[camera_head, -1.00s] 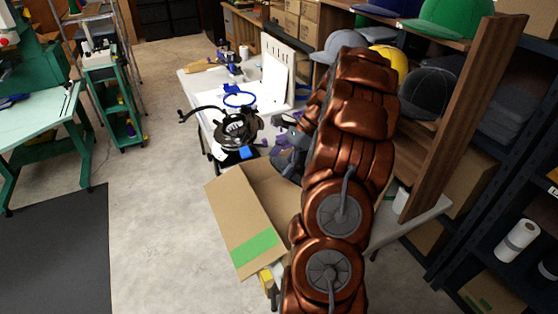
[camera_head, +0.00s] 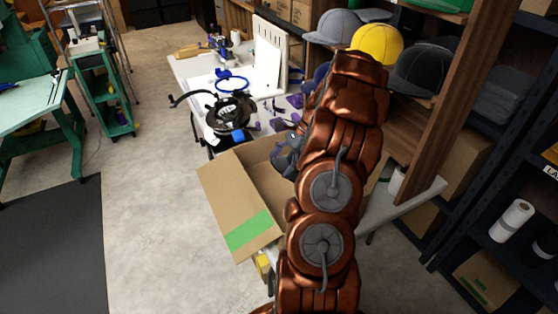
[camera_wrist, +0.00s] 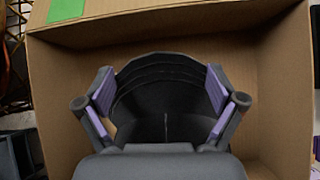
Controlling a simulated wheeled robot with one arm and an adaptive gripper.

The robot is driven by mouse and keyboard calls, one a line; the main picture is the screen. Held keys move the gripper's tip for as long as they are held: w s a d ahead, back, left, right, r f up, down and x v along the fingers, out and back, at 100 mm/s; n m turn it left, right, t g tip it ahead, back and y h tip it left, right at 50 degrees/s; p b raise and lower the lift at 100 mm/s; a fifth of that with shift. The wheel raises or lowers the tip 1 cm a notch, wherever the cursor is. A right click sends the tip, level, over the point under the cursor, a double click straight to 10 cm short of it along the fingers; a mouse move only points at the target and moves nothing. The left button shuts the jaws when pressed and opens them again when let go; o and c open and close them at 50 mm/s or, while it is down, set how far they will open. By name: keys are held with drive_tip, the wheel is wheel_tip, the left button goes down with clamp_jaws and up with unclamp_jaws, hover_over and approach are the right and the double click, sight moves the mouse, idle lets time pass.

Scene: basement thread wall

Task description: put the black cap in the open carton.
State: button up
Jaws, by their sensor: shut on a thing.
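The open brown carton (camera_head: 230,195) stands at the front end of the white table, a flap with green tape folded outward. Its walls also surround my gripper in the wrist view (camera_wrist: 180,30). My gripper (camera_wrist: 160,88) is shut on a black cap (camera_wrist: 165,75), which lies between the purple-padded fingers. The cap shows in front of the carton's inside; I cannot tell how deep it is or whether it touches the floor. In the head view my gripper (camera_head: 286,152) is at the carton's opening, mostly hidden behind my arm, and the held cap cannot be made out.
A wooden shelf (camera_head: 438,120) at the right holds a grey cap (camera_head: 345,27), a yellow cap (camera_head: 377,42) and another dark cap (camera_head: 425,68). A black hoop fixture (camera_head: 230,112) stands on the table behind the carton.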

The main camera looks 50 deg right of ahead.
drive_tip(key=shift+d+f, duration=0.1)
drive_tip(key=shift+f, duration=0.2)
drive_tip(key=o, duration=0.9)
drive_tip(key=shift+o, duration=0.2)
drive_tip(key=shift+v, duration=6.05)
